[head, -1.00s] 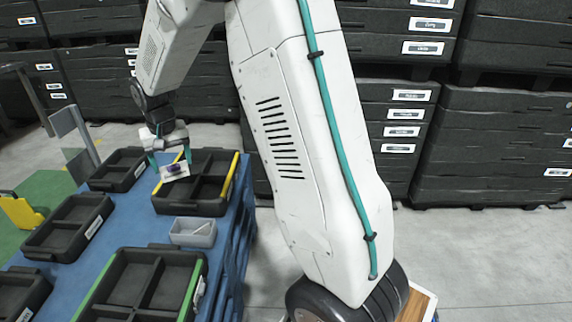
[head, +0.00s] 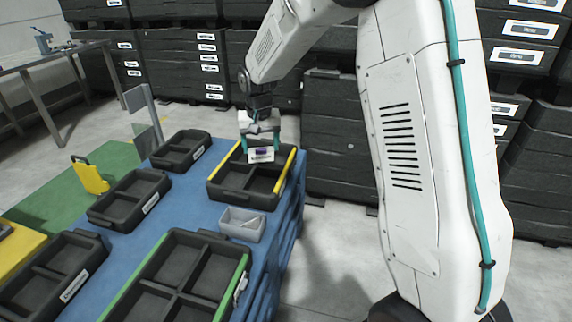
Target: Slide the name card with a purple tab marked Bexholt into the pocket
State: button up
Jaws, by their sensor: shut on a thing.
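My gripper (head: 260,147) is shut on a white name card (head: 261,155) with a small purple patch and dark lettering too small to read. It holds the card upright, facing me, over the far part of a black divided tray (head: 226,190) with yellow side strips. The card seems above the tray, but I cannot tell the gap. I cannot pick out which pocket takes the card. A black tray with green strips (head: 146,266) stands nearer, with a small pale label holder on its right side (head: 241,287).
A small grey bin (head: 242,224) stands between the two striped trays on the blue table (head: 125,243). Black trays line the left, including a far one (head: 181,150) and a middle one (head: 130,198). A grey upright post (head: 142,112) stands behind them. Stacked black crates fill the back.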

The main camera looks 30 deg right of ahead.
jog(key=shift+w+f+n, duration=0.2)
jog(key=shift+w+n, duration=0.05)
jog(key=shift+n, duration=0.05)
jog(key=s+f+n, duration=0.1)
jog(key=s+f, duration=0.3)
jog(key=f, duration=0.4)
jog(key=s+f+n, duration=0.1)
jog(key=s+f, duration=0.3)
jog(key=f, duration=0.5)
jog(key=shift+s+n+y, duration=0.3)
jog(key=shift+s+n, duration=0.05)
jog(key=shift+n, duration=0.05)
